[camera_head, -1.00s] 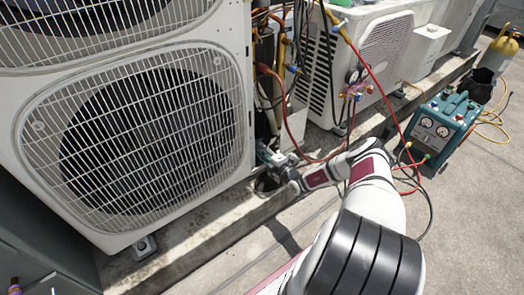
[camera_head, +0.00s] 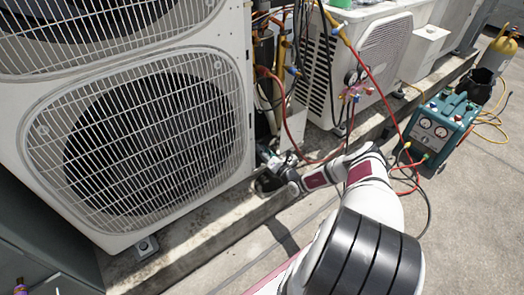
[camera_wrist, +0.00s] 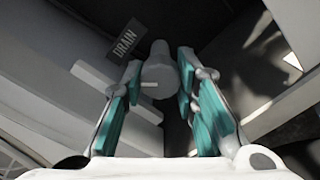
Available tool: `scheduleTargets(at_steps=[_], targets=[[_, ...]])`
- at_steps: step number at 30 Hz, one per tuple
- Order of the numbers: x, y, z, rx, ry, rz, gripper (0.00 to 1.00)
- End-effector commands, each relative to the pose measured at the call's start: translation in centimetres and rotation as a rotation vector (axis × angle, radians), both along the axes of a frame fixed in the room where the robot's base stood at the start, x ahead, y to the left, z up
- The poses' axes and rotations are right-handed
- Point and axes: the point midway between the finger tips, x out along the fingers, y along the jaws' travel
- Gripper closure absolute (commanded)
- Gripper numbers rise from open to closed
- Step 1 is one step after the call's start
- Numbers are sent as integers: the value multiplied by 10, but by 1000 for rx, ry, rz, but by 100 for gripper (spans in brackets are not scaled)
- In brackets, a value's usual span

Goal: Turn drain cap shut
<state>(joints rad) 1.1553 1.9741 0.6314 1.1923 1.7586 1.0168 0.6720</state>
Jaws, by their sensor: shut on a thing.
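The drain cap (camera_wrist: 160,72) is a grey round cap with a small pale mark on its face, in the upper middle of the wrist view. A dark label reading DRAIN (camera_wrist: 125,42) is beside it on the left. My gripper (camera_wrist: 160,82) has its teal-padded fingers on either side of the cap and is shut on it. In the head view my gripper (camera_head: 268,160) reaches in at the lower right corner of the large condenser (camera_head: 150,135). The cap itself is hidden or too small to tell there.
Hoses and a gauge manifold (camera_head: 355,85) hang right of my gripper. A smaller condenser (camera_head: 385,45) stands behind. A teal recovery machine (camera_head: 440,125) stands on the right with hoses trailing on the floor. A concrete curb (camera_head: 205,215) runs below; the floor in front is clear.

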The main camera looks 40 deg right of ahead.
Motion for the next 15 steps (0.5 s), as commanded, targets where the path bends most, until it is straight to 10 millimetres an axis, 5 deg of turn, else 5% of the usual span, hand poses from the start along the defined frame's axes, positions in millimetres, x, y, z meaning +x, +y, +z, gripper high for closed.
scheduleTargets(at_steps=[15], targets=[[0,-1,0,-95,-2,-1,100]])
